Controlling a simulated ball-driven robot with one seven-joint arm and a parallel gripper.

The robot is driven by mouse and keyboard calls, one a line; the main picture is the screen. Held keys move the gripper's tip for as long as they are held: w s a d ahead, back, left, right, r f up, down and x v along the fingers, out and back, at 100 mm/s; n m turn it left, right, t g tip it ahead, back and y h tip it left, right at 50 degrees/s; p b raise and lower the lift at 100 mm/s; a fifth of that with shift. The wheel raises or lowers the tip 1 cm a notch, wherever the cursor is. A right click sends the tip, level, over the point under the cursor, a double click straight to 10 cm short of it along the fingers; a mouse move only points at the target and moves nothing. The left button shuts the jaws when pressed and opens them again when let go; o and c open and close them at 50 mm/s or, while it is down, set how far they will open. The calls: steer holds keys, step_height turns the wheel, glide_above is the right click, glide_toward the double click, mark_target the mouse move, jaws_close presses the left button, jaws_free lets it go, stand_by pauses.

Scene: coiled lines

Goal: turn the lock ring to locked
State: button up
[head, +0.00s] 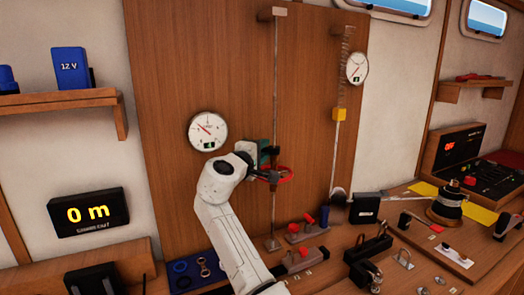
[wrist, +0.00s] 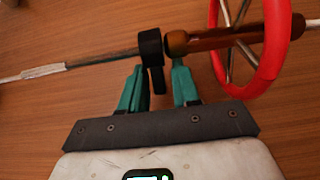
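The lock ring looks to be the black collar (wrist: 151,50) around a thin metal rod in the wrist view, with a short tab hanging down from it. A brown handle-like piece (wrist: 215,38) and a red handwheel (wrist: 272,70) are on the same line, to its right. My gripper (wrist: 160,78) has its two teal fingers apart, one on each side of the tab, with a visible gap on the right. Whether a finger touches the collar I cannot tell. In the head view my gripper (head: 264,155) is at the vertical rod, beside the red handwheel (head: 286,174), and mostly hides the collar.
A round gauge (head: 208,131) is on the wood panel left of my arm. A second rod with a yellow block (head: 339,115) stands to the right. The bench below holds red-handled fittings (head: 300,232), a black box (head: 364,207) and a winch-like drum (head: 447,205).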

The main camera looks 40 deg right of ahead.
jaws_close()
steer(key=shift+f, duration=0.1)
steer(key=shift+w+d+f+m+g+h+b, duration=0.15)
steer(key=shift+m+g+h+b, duration=0.35)
steer(key=shift+g+b, duration=0.5)
steer(key=shift+w+d+r+m+g+b, duration=0.1)
steer(key=shift+m+g+b, duration=0.3)
steer(key=shift+m+g, duration=0.25)
steer(key=shift+w+d+r+m+g+b, duration=0.1)
steer(key=shift+m+g+b, duration=0.35)
steer(key=shift+g, duration=0.4)
steer(key=shift+o, duration=0.9)
jaws_free()
steer(key=s+a+b, duration=0.1)
steer(key=a, duration=0.9)
steer(key=shift+a, duration=0.4)
